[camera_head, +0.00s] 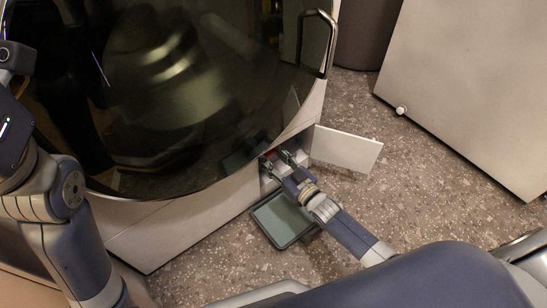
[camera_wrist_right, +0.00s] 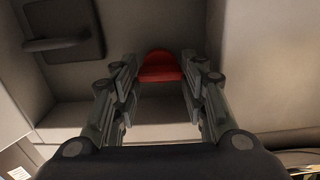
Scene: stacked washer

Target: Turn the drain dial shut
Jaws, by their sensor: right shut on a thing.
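The red drain dial (camera_wrist_right: 160,67) sits inside a small pale compartment low on the washer; a bit of its red (camera_head: 269,153) shows in the head view. My right gripper (camera_head: 277,161) reaches into the compartment. In the wrist view, its two fingers (camera_wrist_right: 160,80) flank the dial, and it is shut on it. The fingers partly hide the dial in the head view. The left arm stands at the left of the head view, but its fingertips are out of frame.
The compartment's flap (camera_head: 345,149) stands open to the right. A shallow dark-rimmed tray (camera_head: 297,235) lies on the floor below. The washer's round dark door (camera_head: 150,70) and its handle (camera_head: 331,45) are above. A pale cabinet (camera_head: 470,90) stands at right, with speckled floor between.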

